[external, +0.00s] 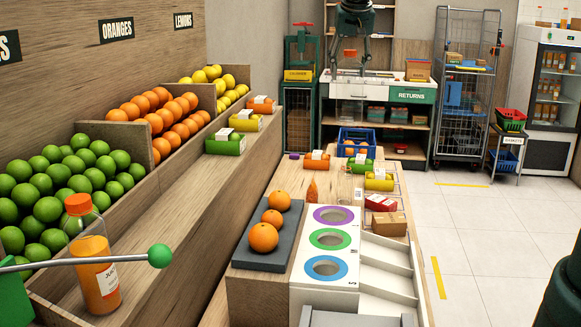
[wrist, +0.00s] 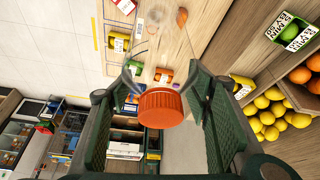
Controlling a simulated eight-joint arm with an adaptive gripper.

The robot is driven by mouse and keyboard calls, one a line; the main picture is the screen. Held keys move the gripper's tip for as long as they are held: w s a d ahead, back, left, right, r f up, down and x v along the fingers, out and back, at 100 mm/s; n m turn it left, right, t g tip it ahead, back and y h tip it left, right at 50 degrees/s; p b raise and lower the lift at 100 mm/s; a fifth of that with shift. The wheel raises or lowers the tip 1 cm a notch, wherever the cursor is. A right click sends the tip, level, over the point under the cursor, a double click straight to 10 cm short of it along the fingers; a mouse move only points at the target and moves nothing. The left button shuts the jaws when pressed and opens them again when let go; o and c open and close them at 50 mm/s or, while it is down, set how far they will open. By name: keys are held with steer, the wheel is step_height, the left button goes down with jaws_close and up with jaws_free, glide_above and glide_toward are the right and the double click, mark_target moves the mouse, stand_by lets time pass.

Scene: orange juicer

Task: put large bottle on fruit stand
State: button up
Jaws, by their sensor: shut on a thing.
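My gripper (external: 350,70) is high over the far end of the workbench in the external view. In the wrist view its fingers (wrist: 160,88) stand on both sides of a bottle with an orange screw cap (wrist: 167,107) and a clear body, and are shut on it. The bottle's lower part is hard to see. Its size cannot be told for sure. The wooden fruit stand (external: 190,205) runs along the left with limes, oranges and lemons. A juice bottle (external: 97,275) with an orange cap stands upright on its front ledge.
Labelled green, yellow and orange packages (external: 226,144) lie along the stand's ledge. The workbench holds a grey tray (external: 283,247) of oranges, a panel with coloured rings (external: 330,240), small boxes and a blue crate (external: 355,142). A green-knobbed lever (external: 160,256) crosses the near left. The ledge's middle is bare.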

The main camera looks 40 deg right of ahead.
mark_target(346, 52)
step_height(346, 52, up, 5)
steer(key=shift+f, duration=0.1)
steer(key=shift+w+a+r, duration=0.1)
steer(key=shift+a+r, duration=0.1)
steer(key=shift+a, duration=0.4)
steer(key=a+n+y, duration=0.2)
steer(key=a+n, duration=0.4)
steer(key=a, duration=3.4)
steer(key=s+a+n+y, duration=0.15)
steer(key=s+a, duration=0.45)
steer(key=a, duration=0.6)
steer(key=s+a+n, duration=0.2)
steer(key=s+a, duration=0.4)
steer(key=a, duration=0.5)
steer(key=s+a+n+y, duration=0.1)
steer(key=s+a, duration=0.4)
steer(key=a, duration=0.7)
steer(key=f, duration=0.5)
steer(key=shift+d+f, duration=0.1)
steer(key=shift+d, duration=0.15)
steer(key=shift+f, duration=0.15)
